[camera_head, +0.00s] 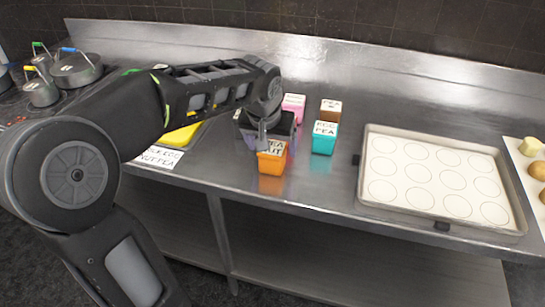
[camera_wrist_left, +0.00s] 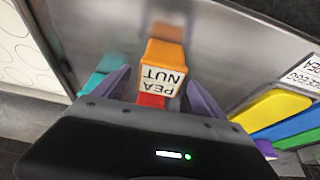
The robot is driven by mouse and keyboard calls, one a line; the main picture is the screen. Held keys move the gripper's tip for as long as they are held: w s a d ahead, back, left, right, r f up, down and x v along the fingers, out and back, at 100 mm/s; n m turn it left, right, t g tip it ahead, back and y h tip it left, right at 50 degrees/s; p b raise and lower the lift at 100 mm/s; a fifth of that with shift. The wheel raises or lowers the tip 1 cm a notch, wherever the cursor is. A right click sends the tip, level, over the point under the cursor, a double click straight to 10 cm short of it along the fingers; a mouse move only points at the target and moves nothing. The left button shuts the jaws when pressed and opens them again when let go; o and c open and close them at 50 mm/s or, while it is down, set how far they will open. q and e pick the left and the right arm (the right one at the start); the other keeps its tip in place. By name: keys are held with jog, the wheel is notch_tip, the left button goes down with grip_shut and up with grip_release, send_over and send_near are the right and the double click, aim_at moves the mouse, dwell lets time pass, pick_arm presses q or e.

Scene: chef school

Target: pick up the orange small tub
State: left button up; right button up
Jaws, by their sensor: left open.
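The orange small tub (camera_head: 271,164) stands near the front edge of the steel counter, with a white label reading PEA NUT on its lid. My left gripper (camera_head: 264,132) is directly above and behind it; one grey finger overlaps the tub's back edge in the head view. In the left wrist view, the orange tub (camera_wrist_left: 165,55) shows just beyond and between the two open purple-grey fingers of the gripper (camera_wrist_left: 158,85). A red thing (camera_wrist_left: 152,100) shows below the label, partly hidden by the gripper body. I cannot tell whether the fingers touch the tub. My right gripper is out of view.
A teal tub (camera_head: 323,139), a brown tub (camera_head: 330,110) and a pink tub (camera_head: 293,105) stand close by. A baking tray (camera_head: 367,168) lies to the right. Yellow, green and blue boards (camera_wrist_left: 270,108) and pots (camera_head: 76,68) are left. Counter behind the tray is clear.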

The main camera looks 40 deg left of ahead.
pick_arm(q)
jog(key=x, duration=0.5)
jog(key=shift+p, duration=0.3)
jog(key=shift+s, duration=0.1)
jog(key=shift+c, duration=0.2)
jog(key=shift+r, duration=0.1)
jog(key=c, duration=1.6)
